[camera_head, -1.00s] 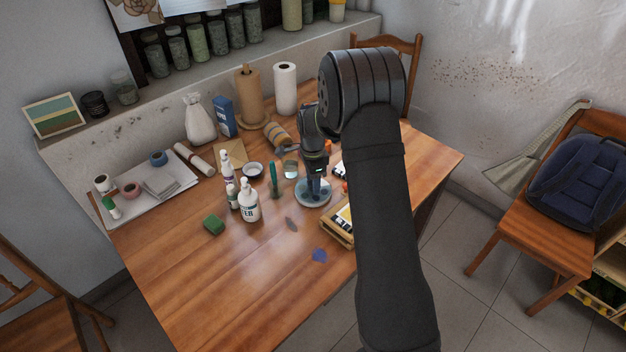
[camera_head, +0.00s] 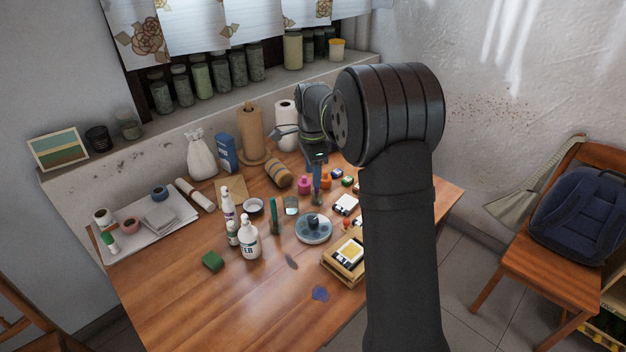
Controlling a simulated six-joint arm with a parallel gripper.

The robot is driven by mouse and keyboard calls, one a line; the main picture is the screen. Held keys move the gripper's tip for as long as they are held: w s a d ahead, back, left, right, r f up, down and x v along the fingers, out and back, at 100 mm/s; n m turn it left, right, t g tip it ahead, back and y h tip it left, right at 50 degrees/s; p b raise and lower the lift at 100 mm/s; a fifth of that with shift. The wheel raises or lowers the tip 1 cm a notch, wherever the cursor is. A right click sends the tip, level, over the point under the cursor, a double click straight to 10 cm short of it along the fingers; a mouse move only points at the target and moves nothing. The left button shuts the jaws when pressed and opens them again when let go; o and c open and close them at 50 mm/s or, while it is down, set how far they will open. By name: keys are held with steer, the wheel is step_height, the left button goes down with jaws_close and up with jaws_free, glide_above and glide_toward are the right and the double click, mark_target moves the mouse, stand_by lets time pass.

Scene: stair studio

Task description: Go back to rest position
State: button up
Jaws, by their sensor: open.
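My gripper (camera_head: 317,194) is open and points down, above the table just behind the round grey-blue disc (camera_head: 303,235). A dark knob-like piece (camera_head: 313,220) sits on the disc. My gripper looks clear of the disc, with nothing seen between its fingers, though they are small here. My dark arm covers the right side of the table.
The front left of the table is clear.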

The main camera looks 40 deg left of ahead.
mark_target(313, 219)
stand_by(0.3)
steer(key=f, duration=1.7)
steer(key=shift+s+d+f, duration=0.15)
steer(key=shift+d+f, duration=0.1)
steer(key=shift+r, duration=0.1)
